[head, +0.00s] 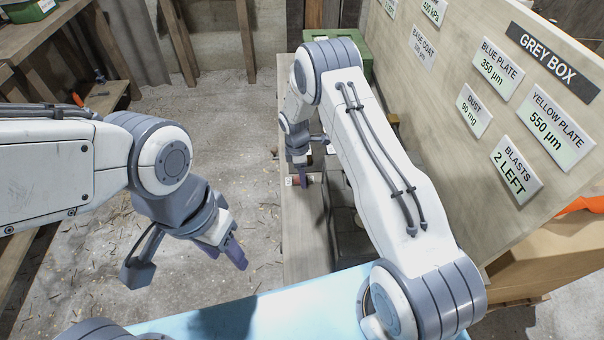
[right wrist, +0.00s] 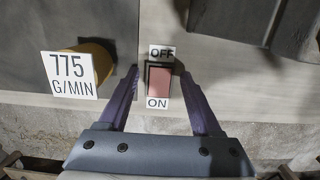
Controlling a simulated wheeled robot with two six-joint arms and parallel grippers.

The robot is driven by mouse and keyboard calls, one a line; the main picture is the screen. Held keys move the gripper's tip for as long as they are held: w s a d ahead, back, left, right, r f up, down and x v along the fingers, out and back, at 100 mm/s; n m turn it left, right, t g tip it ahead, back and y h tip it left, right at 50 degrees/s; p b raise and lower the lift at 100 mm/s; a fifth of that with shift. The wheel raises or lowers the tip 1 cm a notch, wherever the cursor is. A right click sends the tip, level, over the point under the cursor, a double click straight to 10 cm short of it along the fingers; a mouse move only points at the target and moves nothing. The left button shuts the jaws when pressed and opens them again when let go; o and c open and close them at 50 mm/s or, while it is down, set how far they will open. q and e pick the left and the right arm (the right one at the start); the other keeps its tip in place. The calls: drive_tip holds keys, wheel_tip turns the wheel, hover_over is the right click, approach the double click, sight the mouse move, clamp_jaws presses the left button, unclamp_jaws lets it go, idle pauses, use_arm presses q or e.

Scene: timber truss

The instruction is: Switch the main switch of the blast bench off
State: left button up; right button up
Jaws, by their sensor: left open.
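The main switch (right wrist: 158,82) is a red rocker in a dark frame, in the right wrist view. An OFF label (right wrist: 161,52) stands at its upper end and an ON label (right wrist: 157,103) at its lower end. I cannot tell which end is pressed in. My right gripper (right wrist: 160,72) is open, with one purple finger on each side of the switch and nothing held. In the head view my right gripper (head: 300,172) is over the bench (head: 302,240), and the switch cannot be made out there. My left gripper (head: 228,252) hangs over the floor, left of the bench.
A 775 G/MIN card (right wrist: 70,75) stands by a tan cylinder (right wrist: 100,62), left of the switch. A sign board (head: 505,110) with several cards, including "BLASTS 2 LEFT", lines the bench's right side. A green box (head: 362,52) stands at the back. Floor at left is open.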

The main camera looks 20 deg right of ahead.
wheel_tip(320, 180, up, 10)
drive_tip(key=a+b, duration=0.1)
drive_tip(key=shift+r, duration=0.2)
idle(0.4)
drive_tip(key=shift+w, duration=0.1)
drive_tip(key=s+a+r+m+y, duration=0.1)
drive_tip(key=s+a+r+m, duration=0.1)
drive_tip(key=s+a+r, duration=0.5)
drive_tip(key=s+a+r+m, duration=0.2)
drive_tip(key=s+a+r, duration=0.3)
drive_tip(key=s+r, duration=0.35)
drive_tip(key=s+r+m, duration=0.1)
drive_tip(key=s+m, duration=0.1)
drive_tip(key=s, duration=0.7)
drive_tip(key=s+r+m+y, duration=0.1)
drive_tip(key=s+r+m, duration=0.1)
drive_tip(key=s, duration=0.8)
drive_tip(key=shift+d+m, duration=0.3)
drive_tip(key=shift+d, duration=0.05)
